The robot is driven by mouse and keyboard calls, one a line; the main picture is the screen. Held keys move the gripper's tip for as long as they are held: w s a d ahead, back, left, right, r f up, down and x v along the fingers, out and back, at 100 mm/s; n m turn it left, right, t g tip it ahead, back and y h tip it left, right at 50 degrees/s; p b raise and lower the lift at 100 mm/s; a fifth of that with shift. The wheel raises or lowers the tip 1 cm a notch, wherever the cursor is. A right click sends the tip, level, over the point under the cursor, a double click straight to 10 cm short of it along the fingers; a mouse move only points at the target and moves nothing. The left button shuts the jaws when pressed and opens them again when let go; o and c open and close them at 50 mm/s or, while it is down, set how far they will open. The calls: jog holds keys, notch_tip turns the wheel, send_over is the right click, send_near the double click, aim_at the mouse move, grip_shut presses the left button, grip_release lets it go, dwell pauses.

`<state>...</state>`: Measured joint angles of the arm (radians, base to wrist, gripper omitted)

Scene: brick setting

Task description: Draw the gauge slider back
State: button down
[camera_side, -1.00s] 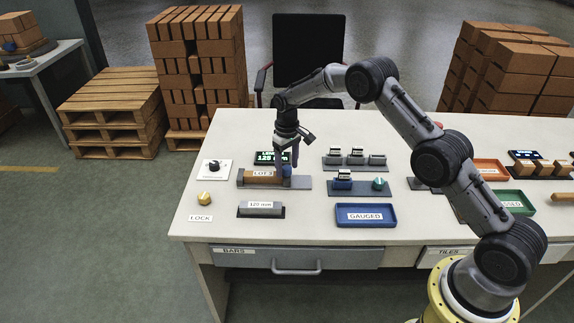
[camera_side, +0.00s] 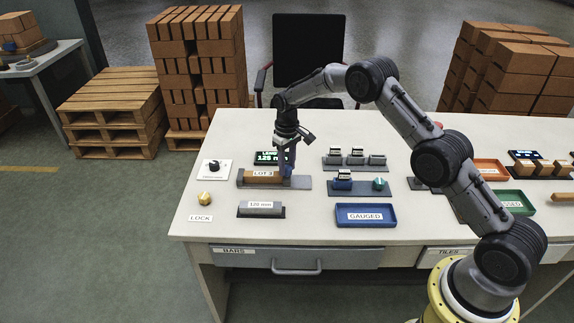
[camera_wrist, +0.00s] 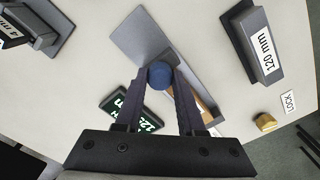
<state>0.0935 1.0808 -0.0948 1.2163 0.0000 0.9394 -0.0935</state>
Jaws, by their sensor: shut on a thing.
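The gauge (camera_side: 303,183) is a grey base on the left part of the table. A tan bar labelled LOT 3 (camera_side: 262,176) lies in it; the bar also shows partly behind a finger in the wrist view (camera_wrist: 203,109). The gauge slider has a round blue knob (camera_wrist: 160,75) at the right end of the bar. My gripper (camera_side: 288,172) points down there, its fingers shut on the knob, seen between the fingertips in the wrist view (camera_wrist: 161,73). The fingers hide most of the slider in the side view. The green-lit length display (camera_side: 268,157) behind is partly covered.
A grey 120 mm block (camera_wrist: 260,45) lies in front of the gauge. A yellow lock knob (camera_side: 204,199) and a black dial on a white plate (camera_side: 214,169) are left. A blue GAUGED tray (camera_side: 366,215) and block holders (camera_side: 358,188) stand right.

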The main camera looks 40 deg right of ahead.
aim_at(297, 181)
dwell(0.8)
jog(key=shift+s+d, duration=1.05)
jog(key=shift+d, duration=0.05)
jog(key=c, duration=0.5)
grip_release()
notch_tip(297, 181, up, 14)
jog(key=shift+a, duration=0.15)
